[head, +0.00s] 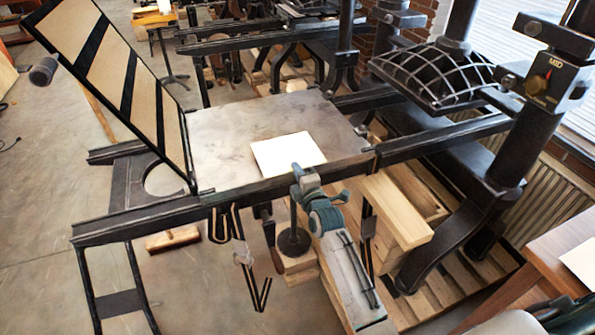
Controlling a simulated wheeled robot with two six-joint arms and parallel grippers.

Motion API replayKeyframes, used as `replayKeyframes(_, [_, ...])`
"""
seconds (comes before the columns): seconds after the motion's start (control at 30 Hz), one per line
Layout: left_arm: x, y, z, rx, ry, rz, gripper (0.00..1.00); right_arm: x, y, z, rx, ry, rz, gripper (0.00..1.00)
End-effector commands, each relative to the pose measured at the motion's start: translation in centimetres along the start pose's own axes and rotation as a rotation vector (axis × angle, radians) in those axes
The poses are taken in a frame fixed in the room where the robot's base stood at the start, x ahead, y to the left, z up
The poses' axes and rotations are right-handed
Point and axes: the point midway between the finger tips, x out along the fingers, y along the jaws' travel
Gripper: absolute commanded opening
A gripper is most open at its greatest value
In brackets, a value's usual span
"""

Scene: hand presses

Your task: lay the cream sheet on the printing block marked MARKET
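A pale cream sheet (287,152) lies on the flat grey bed (220,140) of a hand press, near its front edge. My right gripper (300,176) is at the front of the bed, close to the sheet's near edge. It is small and seen from behind, so I cannot tell whether its fingers are open or shut, or whether they touch the sheet. No lettering MARKET shows; a printing block is not visible, and I cannot tell whether one is under the sheet. My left gripper is not in view.
A hinged frame (115,75) with dark bars stands raised at the bed's left. The press's ribbed platen (440,75) and black column (515,150) stand at right. Another pale sheet (582,262) lies on a brown table at the right edge. Wooden pallets are below.

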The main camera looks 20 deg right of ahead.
Motion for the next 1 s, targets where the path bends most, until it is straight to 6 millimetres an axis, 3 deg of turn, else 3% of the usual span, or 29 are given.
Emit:
replayKeyframes(0.2, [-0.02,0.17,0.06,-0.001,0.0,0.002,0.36,0.0,0.03,0.0,0.0,0.0,0.0,0.0])
replayKeyframes(0.33, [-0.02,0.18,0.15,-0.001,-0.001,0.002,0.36,0.0,0.03,0.0,0.0,0.0,0.0,0.25])
replayKeyframes(0.37, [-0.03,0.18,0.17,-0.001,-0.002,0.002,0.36,0.0,0.03,0.0,0.0,0.0,0.0,0.27])
replayKeyframes(0.53, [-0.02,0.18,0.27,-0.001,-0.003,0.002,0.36,0.0,0.02,0.0,0.0,0.0,0.0,0.27])
replayKeyframes(0.6, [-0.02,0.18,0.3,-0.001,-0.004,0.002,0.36,0.0,0.01,0.0,0.0,0.0,0.0,0.35])
replayKeyframes(1.0, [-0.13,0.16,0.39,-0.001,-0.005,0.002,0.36,-0.69,-0.11,0.0,0.0,0.0,-0.003,0.35])
